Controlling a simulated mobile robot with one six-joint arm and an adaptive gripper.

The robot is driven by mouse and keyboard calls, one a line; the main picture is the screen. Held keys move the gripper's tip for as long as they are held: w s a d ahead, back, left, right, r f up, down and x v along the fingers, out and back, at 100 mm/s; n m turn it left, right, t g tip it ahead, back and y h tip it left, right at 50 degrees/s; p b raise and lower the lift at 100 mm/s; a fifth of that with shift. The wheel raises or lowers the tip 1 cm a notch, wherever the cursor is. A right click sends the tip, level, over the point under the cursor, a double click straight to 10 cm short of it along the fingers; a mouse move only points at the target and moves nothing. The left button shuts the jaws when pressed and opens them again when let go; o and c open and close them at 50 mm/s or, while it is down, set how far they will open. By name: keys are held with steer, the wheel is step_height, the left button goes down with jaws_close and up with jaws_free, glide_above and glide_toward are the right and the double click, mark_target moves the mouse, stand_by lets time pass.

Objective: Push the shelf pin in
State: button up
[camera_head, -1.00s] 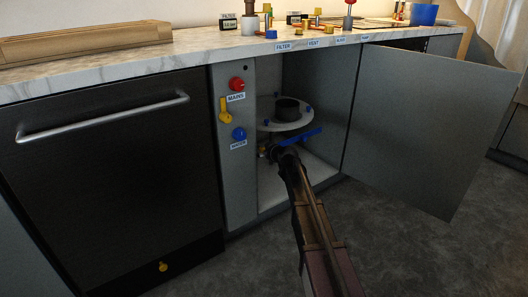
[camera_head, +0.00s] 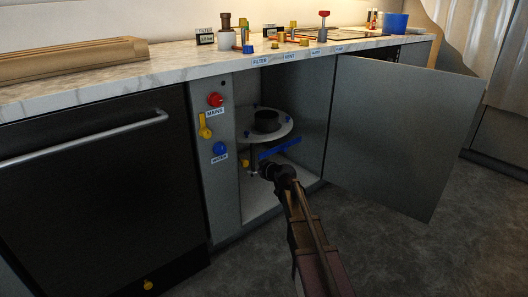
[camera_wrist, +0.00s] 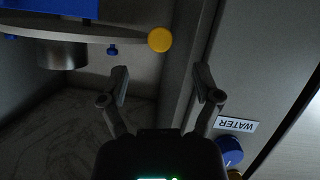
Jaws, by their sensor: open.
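A yellow round knob (camera_wrist: 160,40), likely the shelf pin's head, shows in the wrist view at the edge of the round shelf (camera_wrist: 100,37). A small yellow part (camera_head: 245,163) below the round shelf (camera_head: 284,126) in the head view looks like the same thing. My gripper (camera_wrist: 162,78) is open and empty, its two fingers spread below the knob in the picture and apart from it. In the head view my gripper (camera_head: 265,171) is inside the open cabinet, just right of the yellow part; its fingers are hard to make out.
A blue bar (camera_head: 280,148) lies just above my gripper. The cabinet's left panel carries a red knob (camera_head: 215,100), a yellow lever (camera_head: 205,127) and a blue knob (camera_head: 219,148). The open door (camera_head: 395,135) stands to the right.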

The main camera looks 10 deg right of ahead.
steer(key=s+r+m+g+p, duration=0.1)
steer(key=s+r+g+p, duration=0.4)
steer(key=s+r+p, duration=1.1)
steer(key=shift+s+m+h+p, duration=0.2)
steer(key=shift+m+h+p, duration=0.1)
steer(key=shift+p, duration=2.7)
steer(key=shift+s+f, duration=0.1)
steer(key=shift+s, duration=0.05)
steer(key=s+d+f+m+g+h+p, duration=0.1)
steer(key=s+d+f+m+g+h, duration=0.2)
steer(key=s, duration=0.6)
steer(key=s+d+f+m+g+h, duration=0.1)
steer(key=s+m+g+h, duration=0.2)
steer(key=s, duration=0.6)
step_height(320, 180, up, 29)
steer(key=g+p, duration=0.1)
steer(key=p, duration=2.8)
steer(key=shift+w+y, duration=0.3)
steer(key=shift+y, duration=0.1)
steer(key=shift+d, duration=0.1)
